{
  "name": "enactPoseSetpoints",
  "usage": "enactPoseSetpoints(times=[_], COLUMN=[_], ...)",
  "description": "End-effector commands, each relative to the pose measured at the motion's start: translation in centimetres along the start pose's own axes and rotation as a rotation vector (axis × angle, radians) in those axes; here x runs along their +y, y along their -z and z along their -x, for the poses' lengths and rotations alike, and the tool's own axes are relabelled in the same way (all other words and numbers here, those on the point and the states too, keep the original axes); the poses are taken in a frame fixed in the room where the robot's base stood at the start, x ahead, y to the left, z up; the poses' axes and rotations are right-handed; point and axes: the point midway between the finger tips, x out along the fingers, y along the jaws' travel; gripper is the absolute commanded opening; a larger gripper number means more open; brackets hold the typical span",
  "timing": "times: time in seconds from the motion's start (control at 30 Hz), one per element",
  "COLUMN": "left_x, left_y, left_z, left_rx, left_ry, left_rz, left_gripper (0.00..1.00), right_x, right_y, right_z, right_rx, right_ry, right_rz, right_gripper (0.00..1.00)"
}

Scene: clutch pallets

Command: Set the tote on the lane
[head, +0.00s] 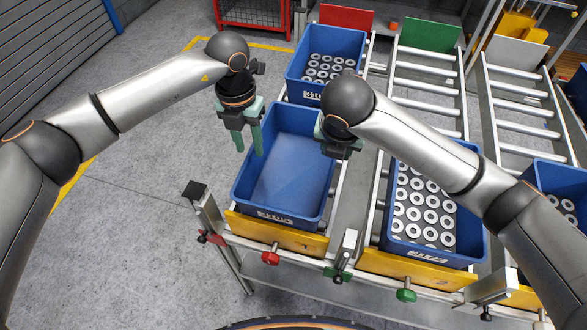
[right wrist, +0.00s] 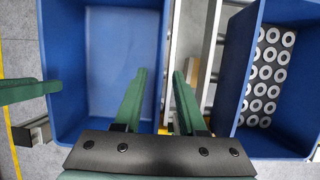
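An empty blue tote (head: 290,180) sits at the front end of the left roller lane. It also shows in the right wrist view (right wrist: 105,120). My left gripper (head: 248,146) is open at the tote's left rim, its fingers pointing down and apart. One green finger of it shows at the left edge of the right wrist view. My right gripper (right wrist: 160,88) is open above the tote's right rim, with one finger on each side of that wall and gaps visible. In the head view the right gripper (head: 338,147) is partly hidden by its own arm.
A blue tote of metal rings (head: 325,42) stands behind the empty one. Another ring-filled tote (head: 470,240) is on the middle lane, and a third (head: 553,178) is at the right. Yellow end boards (head: 275,236) front the lanes. Bare rollers (head: 425,85) lie behind the middle tote.

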Motion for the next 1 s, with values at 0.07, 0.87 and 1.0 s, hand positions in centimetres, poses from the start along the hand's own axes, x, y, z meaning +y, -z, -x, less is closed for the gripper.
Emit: enactPoseSetpoints(times=[0.07,0.87,1.0], left_x=[0.0,0.0,0.0], left_y=[0.1,0.0,0.0], left_z=[-1.8,-9.3,-9.3], left_rx=[0.004,-0.001,-0.001], left_ry=[0.000,0.000,0.000], left_rz=[0.001,0.000,0.000], left_gripper=[0.40,0.40,0.33], right_x=[-0.1,0.0,0.0], right_y=[0.1,0.0,0.0], right_z=[-1.8,-9.4,-9.3], right_rx=[0.004,0.000,0.000], right_ry=[0.004,0.001,0.000], right_rz=[-0.001,0.001,0.001], right_gripper=[0.40,0.40,0.33])
